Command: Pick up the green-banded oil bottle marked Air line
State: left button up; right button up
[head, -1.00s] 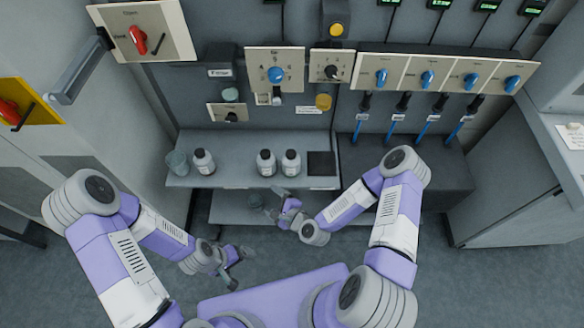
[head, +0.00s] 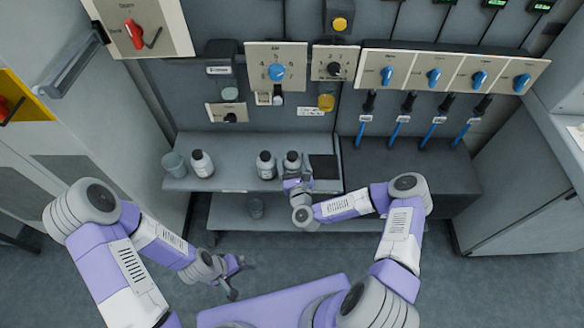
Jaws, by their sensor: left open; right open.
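Three white bottles with dark caps stand upright on the grey shelf (head: 232,183): a left bottle (head: 202,165), a middle bottle (head: 266,167) and a right bottle (head: 292,159). Band colours and label words are too small to read, so I cannot tell which is marked Air line. My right gripper (head: 296,176) is open at the right bottle and covers its lower part. I cannot tell whether its fingers are around the bottle or only in front of it. My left gripper (head: 240,280) is open and empty, low over the floor, away from the shelf.
A clear beaker (head: 174,165) stands at the shelf's left end and a dark square pad (head: 323,168) lies right of the right bottle. A panel with blue knobs (head: 434,77) and hanging blue-tipped lines is behind.

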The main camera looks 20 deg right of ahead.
jog(key=shift+w, duration=0.4)
jog(key=shift+c, duration=0.3)
jog(key=shift+r, duration=0.1)
jog(key=c, duration=0.8)
